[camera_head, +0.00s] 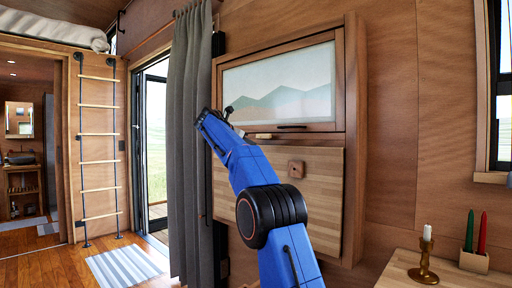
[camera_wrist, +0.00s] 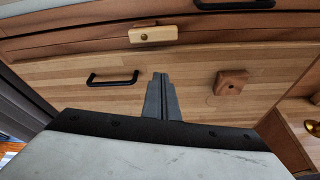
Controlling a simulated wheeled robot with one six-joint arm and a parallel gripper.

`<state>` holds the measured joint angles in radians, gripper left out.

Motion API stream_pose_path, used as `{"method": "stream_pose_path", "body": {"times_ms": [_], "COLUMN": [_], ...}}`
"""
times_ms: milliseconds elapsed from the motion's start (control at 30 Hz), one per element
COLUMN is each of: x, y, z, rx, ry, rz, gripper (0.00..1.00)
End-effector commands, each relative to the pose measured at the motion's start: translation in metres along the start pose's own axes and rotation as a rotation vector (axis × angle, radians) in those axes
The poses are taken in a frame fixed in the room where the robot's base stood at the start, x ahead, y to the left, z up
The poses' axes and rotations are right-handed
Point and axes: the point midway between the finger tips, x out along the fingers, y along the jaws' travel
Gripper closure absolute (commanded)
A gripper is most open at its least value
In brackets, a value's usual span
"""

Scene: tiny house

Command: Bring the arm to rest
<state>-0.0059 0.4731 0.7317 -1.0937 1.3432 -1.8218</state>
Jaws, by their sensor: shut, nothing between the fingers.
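My gripper (camera_head: 228,113) is at the end of my raised blue arm, in front of the wall unit, between the grey curtain and the picture panel. In the wrist view my gripper (camera_wrist: 160,77) has its two grey fingers together, with nothing between them. The fingers point toward a light wooden panel (camera_wrist: 62,68), which also shows in the head view (camera_head: 325,190). I see no contact with it.
The panel carries a black handle (camera_wrist: 112,78) and a wooden block (camera_wrist: 231,82); a small wooden latch (camera_wrist: 156,34) is above. A grey curtain (camera_head: 190,150) hangs close at left. A candle holder (camera_head: 425,268) stands on a table at right.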

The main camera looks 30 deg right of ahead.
Motion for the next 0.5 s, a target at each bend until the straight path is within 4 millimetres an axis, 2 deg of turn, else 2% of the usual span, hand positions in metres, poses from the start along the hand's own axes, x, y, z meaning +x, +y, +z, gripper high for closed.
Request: {"method": "stream_pose_path", "body": {"times_ms": [133,367,500], "x": [-0.013,-0.017,-0.022], "y": [0.001,0.000,-0.007], "z": [-0.001,0.000,-0.001], "rx": [0.000,0.001,0.031], "ry": [0.000,0.001,0.023], "rz": [0.000,-0.001,0.007], "gripper": [1.00,1.00,1.00]}}
